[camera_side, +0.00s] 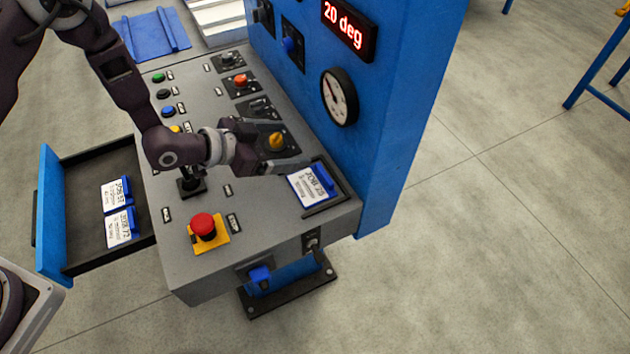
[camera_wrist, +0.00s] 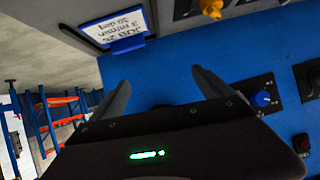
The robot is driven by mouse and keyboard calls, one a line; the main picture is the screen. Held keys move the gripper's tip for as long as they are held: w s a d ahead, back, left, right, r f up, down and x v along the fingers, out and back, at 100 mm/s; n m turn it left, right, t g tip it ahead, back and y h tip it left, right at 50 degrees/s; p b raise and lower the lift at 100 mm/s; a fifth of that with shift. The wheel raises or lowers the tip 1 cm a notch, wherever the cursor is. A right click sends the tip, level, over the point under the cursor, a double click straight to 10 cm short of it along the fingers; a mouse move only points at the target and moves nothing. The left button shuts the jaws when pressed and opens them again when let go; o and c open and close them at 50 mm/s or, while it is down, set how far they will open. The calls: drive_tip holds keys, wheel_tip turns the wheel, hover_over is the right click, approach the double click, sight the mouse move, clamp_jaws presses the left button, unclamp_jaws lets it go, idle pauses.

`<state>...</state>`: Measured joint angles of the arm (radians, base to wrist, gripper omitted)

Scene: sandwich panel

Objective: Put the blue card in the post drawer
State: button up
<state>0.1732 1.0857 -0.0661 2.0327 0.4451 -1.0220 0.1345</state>
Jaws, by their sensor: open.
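A white job card with a blue edge strip, marked JOB 25 (camera_side: 305,186), lies in a dark-framed holder at the right end of the grey console. It shows upside down at the upper left of the wrist view (camera_wrist: 112,27). My gripper (camera_side: 288,146) is open and empty above the console, just up and left of that card. Its two fingers (camera_wrist: 163,88) show apart in the wrist view, with the card beyond the left finger. A blue-fronted drawer (camera_side: 48,215) stands open at the console's left side. Two similar white cards with blue edges (camera_side: 116,193) (camera_side: 120,229) lie in it.
A red emergency button (camera_side: 203,226) on a yellow base and a black lever (camera_side: 190,182) stand up from the console. A yellow knob (camera_side: 277,141) is close by my gripper. The blue upright panel (camera_side: 385,130) with a gauge (camera_side: 339,97) rises behind.

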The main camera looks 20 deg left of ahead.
drive_tip(key=h, duration=0.2)
approach(322, 175)
drive_tip(key=shift+w+d+f, duration=0.1)
drive_tip(key=shift+w+d, duration=0.8)
drive_tip(key=x, duration=0.7)
drive_tip(key=shift+s+a+f, duration=0.15)
drive_tip(key=shift+f, duration=0.2)
drive_tip(key=c, duration=1.6)
wheel_tip(322, 175, up, 10)
drive_tip(key=w+a+r+n+t+y, duration=0.1)
drive_tip(key=a+r+n+t+y, duration=0.15)
drive_tip(key=a+r, duration=0.75)
drive_tip(key=w+a+r+n+t+y, duration=0.15)
drive_tip(key=a+r+n+y, duration=0.35)
drive_tip(key=a, duration=0.8)
drive_tip(key=s+a+r+n+y, duration=0.1)
drive_tip(key=s+a+r, duration=0.1)
drive_tip(key=a+r, duration=0.15)
drive_tip(key=s+a+r+y, duration=0.1)
drive_tip(key=s+a+r, duration=0.1)
drive_tip(key=a, duration=0.3)
drive_tip(key=s+f+m+h, duration=0.1)
drive_tip(key=s+m+h, duration=0.2)
drive_tip(key=s, duration=0.3)
drive_tip(key=shift+s+f+g+h, duration=0.2)
drive_tip(key=shift+s+g+h, duration=0.1)
drive_tip(key=shift+s+h, duration=0.15)
